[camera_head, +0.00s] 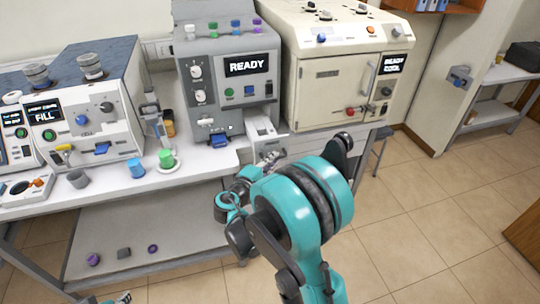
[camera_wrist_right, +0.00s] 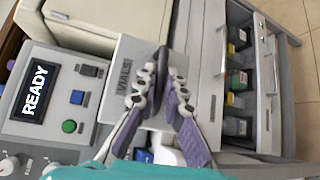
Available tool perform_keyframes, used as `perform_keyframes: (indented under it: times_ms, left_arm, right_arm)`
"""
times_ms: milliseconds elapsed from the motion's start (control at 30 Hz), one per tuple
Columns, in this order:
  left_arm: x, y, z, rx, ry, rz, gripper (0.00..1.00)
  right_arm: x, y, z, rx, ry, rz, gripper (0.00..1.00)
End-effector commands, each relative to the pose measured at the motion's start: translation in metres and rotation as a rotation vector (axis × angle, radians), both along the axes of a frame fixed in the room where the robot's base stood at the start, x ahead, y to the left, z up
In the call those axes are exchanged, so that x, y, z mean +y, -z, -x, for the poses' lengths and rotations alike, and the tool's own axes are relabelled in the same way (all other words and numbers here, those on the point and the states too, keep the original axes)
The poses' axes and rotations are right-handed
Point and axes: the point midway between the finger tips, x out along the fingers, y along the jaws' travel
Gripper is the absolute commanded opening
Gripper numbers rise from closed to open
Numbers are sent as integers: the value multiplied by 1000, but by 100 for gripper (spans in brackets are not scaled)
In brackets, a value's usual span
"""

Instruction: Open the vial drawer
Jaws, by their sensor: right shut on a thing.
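The vial drawer (camera_head: 262,130) is a pale tray sticking out from the lower right front of the grey machine (camera_head: 229,90) with a READY screen. In the right wrist view its grey panel (camera_wrist_right: 121,85) carries the word VIALS. My right gripper (camera_wrist_right: 168,62) is shut on the dark handle (camera_wrist_right: 174,62) at the drawer's outer edge. In the head view this gripper (camera_head: 268,160) is at the drawer's front end, partly hidden by my teal arm. A small piece of my left arm shows at the bottom left edge; its fingers cannot be made out.
A cream cabinet (camera_head: 335,85) stands right of the grey machine, and a FILL machine (camera_head: 95,110) stands left. Green (camera_head: 166,158) and blue (camera_head: 136,167) cups stand on the bench. Below the bench edge, an open compartment (camera_wrist_right: 236,85) holds several bottles.

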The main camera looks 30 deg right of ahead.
Motion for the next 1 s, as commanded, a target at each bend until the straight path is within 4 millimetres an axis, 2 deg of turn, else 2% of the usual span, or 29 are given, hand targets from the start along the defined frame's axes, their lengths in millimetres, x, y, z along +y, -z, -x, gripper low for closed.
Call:
perform_keyframes:
  times_ms: [333, 367, 400, 433, 767, 867, 1000]
  left_arm:
    - [0, 0, 0, 0, 0, 0, 40]
    - [0, 0, 0, 0, 0, 0, 40]
    - [0, 0, 0, 0, 0, 0, 40]
    - [0, 0, 0, 0, 0, 0, 40]
    - [0, 0, 0, 0, 0, 0, 40]
    - [0, 0, 0, 0, 0, 0, 40]
    - [0, 0, 0, 0, 0, 0, 40]
  right_arm:
    - [1, 0, 1, 0, -1, -1, 0]
    - [1, 0, 1, 0, -1, -1, 17]
    - [1, 0, 1, 0, -1, -1, 28]
    - [1, 0, 1, 0, -1, -1, 31]
    - [3, 0, 2, 0, -1, 0, 31]
    - [12, -2, 7, 0, -4, -1, 31]
    - [36, -6, 20, 0, -6, 0, 31]
